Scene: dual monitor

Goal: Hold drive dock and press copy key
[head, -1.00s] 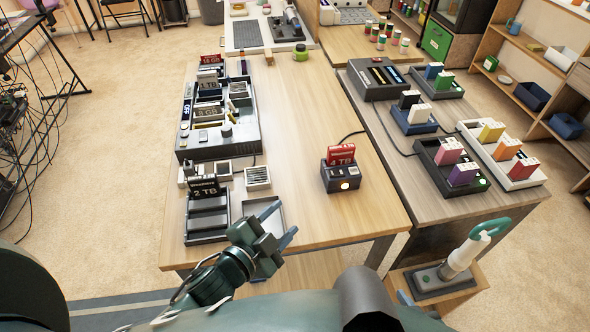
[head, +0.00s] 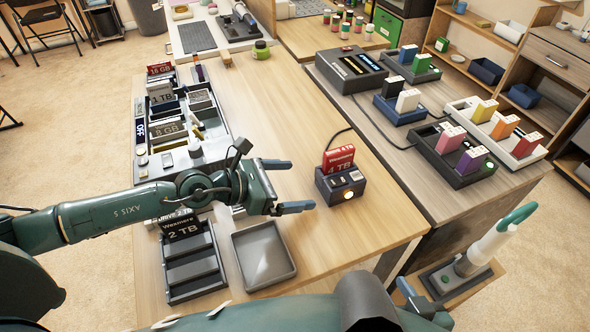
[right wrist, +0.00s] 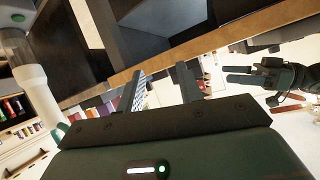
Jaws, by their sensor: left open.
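The dark drive dock (head: 325,186) stands on the wooden table with a red drive (head: 339,158) marked 4 TB upright in it. A round lit key (head: 348,194) glows on its front; I take it as the copy key, though no label is legible. My left gripper (head: 292,186) is open and empty, its fingers pointing right at the dock, just left of it and apart from it. It also shows in the right wrist view (right wrist: 238,74). My right gripper (right wrist: 160,88) has its fingers apart with nothing between them, low beside the table.
A grey empty tray (head: 264,255) and a dark rack (head: 193,270) with a 2 TB drive lie below my left arm. A cable runs from behind the dock to the side table (head: 470,190), which holds several drive stations. Table between dock and far end is clear.

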